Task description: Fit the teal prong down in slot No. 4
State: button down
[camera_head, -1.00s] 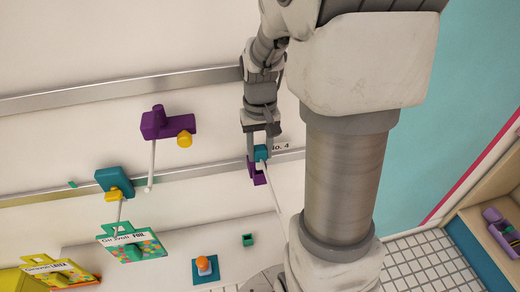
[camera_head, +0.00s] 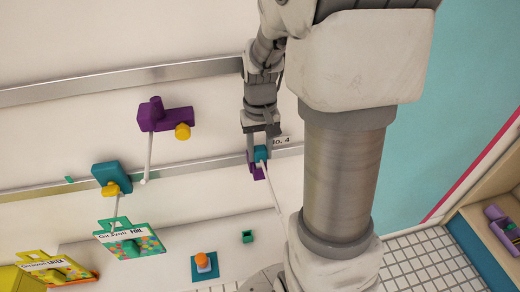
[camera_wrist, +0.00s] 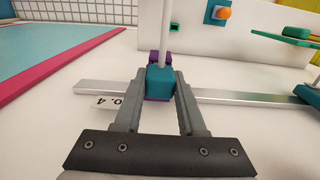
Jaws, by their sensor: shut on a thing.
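The teal prong (camera_head: 261,153) is a teal block with a long white rod pointing out from the wall, and it also shows in the wrist view (camera_wrist: 160,82). My gripper (camera_head: 258,156) is shut on its block from both sides. The purple slot piece (camera_head: 256,171) is at the rail beside the printed No. 4 label (camera_head: 281,140), and the label also shows upside down in the wrist view (camera_wrist: 112,103). The teal block lies over part of the purple piece. The slot's inside is hidden, so I cannot tell how deep the prong sits.
Two metal rails (camera_head: 130,83) cross the white wall. To the left are a purple fitting (camera_head: 165,117) and a teal fitting (camera_head: 111,178), each with a rod. Balloon packs (camera_head: 130,240) hang lower left. An orange knob (camera_head: 203,261) is below. Shelving (camera_head: 485,225) is at right.

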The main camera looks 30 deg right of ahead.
jog(key=shift+f+b, duration=1.05)
jog(key=shift+f, duration=0.45)
jog(key=shift+c, duration=2.1)
grip_release()
jog(key=shift+r+p, duration=3.2)
jog(key=shift+r, duration=0.9)
jog(key=s+a+r+n+t, duration=0.3)
jog(key=s+a+r+t, duration=0.2)
jog(key=s+a+r, duration=0.5)
notch_tip(320, 180, up, 3)
jog(key=shift+s+a+t+b, duration=0.3)
jog(key=shift+s+b, duration=0.15)
jog(key=shift+s, duration=0.75)
